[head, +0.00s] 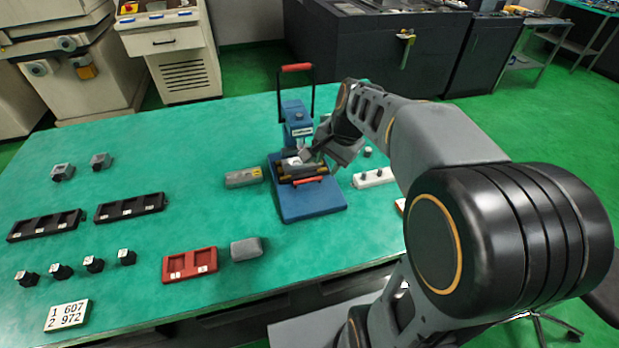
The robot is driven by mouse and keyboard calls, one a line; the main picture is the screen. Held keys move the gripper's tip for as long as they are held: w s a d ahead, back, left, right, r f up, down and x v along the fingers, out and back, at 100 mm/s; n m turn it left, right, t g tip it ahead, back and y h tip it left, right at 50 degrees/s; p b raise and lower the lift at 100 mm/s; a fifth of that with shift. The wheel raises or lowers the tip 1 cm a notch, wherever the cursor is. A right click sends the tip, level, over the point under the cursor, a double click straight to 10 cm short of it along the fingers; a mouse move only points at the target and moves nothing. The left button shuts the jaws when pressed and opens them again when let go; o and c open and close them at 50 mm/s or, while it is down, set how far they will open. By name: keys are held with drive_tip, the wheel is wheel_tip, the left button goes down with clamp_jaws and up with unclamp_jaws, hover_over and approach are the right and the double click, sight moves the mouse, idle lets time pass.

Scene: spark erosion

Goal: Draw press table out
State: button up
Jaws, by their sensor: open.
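The blue press (297,125) stands near the middle of the green table, with a black lever frame and red top grip (296,67) raised above it. Its press table (290,172) is a dark slide on the blue base (312,205), with a red handle bar (309,180) along its front. A small light grey piece (291,162) appears to lie on the slide. My gripper (312,157) is open and comes in from the right, just above the slide's right part. My arm hides part of the press's right side; whether the fingers touch anything cannot be told.
A grey block (243,178) lies left of the press and a white strip with knobs (374,178) right of it. A red tray (189,264), a grey block (246,248), black trays (130,207) and several small black pieces are on the left. The table before the press is clear.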

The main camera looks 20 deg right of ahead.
drive_tip(key=w+d+f+m+y+b, duration=0.1)
drive_tip(key=w+d+f+m+y, duration=0.2)
drive_tip(key=w+m, duration=0.4)
drive_tip(key=b, duration=0.2)
approach(311, 180)
drive_tip(key=shift+h, duration=0.4)
drive_tip(key=x, duration=0.5)
drive_tip(key=a+x, duration=0.1)
drive_tip(key=x, duration=0.2)
drive_tip(key=shift+w+a, duration=0.2)
drive_tip(key=shift+w, duration=0.05)
drive_tip(key=shift+c, duration=0.4)
clamp_jaws()
